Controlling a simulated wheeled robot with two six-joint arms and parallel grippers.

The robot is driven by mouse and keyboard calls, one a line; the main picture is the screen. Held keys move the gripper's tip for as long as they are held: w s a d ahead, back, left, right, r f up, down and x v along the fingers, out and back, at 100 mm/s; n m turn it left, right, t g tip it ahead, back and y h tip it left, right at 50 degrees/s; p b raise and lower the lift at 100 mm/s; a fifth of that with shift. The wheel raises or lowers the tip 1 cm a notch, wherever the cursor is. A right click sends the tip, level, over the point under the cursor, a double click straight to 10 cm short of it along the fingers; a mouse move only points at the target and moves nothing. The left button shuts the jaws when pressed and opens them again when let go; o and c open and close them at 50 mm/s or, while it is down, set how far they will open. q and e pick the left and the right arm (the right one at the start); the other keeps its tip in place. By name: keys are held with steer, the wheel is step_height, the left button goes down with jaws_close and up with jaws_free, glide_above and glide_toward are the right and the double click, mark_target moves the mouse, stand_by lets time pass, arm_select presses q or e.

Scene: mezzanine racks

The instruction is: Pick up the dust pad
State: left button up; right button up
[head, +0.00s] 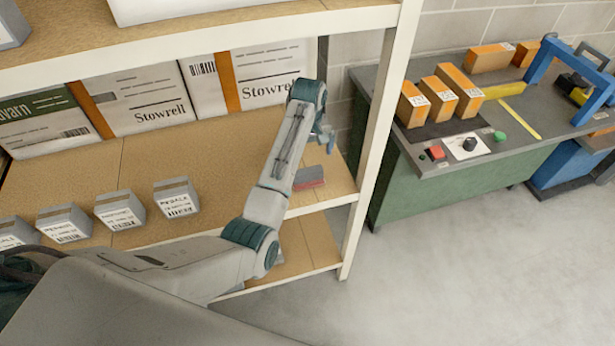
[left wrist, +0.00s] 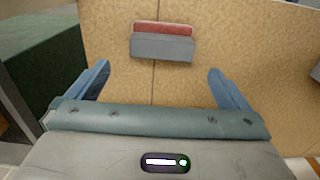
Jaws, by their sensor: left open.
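The dust pad (head: 309,177) is a small block, grey with a red layer. It lies on the middle shelf board near its right end, partly behind my left arm in the head view. In the left wrist view the pad (left wrist: 162,43) lies beyond the fingertips, roughly centred between them, with its red side farther away. My left gripper (head: 322,137) is above the shelf near the pad. In the left wrist view its two blue fingers (left wrist: 160,78) are apart with nothing between them. My right gripper is not in view.
Several small grey labelled boxes (head: 177,197) stand along the shelf's front at left. Large Stowrell cartons (head: 265,75) line its back. A white rack post (head: 378,150) stands right of the pad. A green workbench (head: 440,185) with orange boxes is farther right.

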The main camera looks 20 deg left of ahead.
mark_target(307, 171)
arm_select(q)
step_height(307, 171, down, 5)
steer(key=shift+r+p, duration=0.15)
steer(key=shift+p, duration=0.3)
steer(key=shift+s+f+p, duration=0.1)
steer(key=shift+f+p, duration=0.3)
steer(key=shift+f, duration=0.25)
step_height(307, 171, down, 4)
steer(key=shift+s+a+r+p, duration=0.1)
steer(key=shift+r+p, duration=0.1)
steer(key=shift+p, duration=0.4)
steer(key=shift+f, duration=0.35)
steer(key=shift+c, duration=0.4)
steer(key=c, duration=0.6)
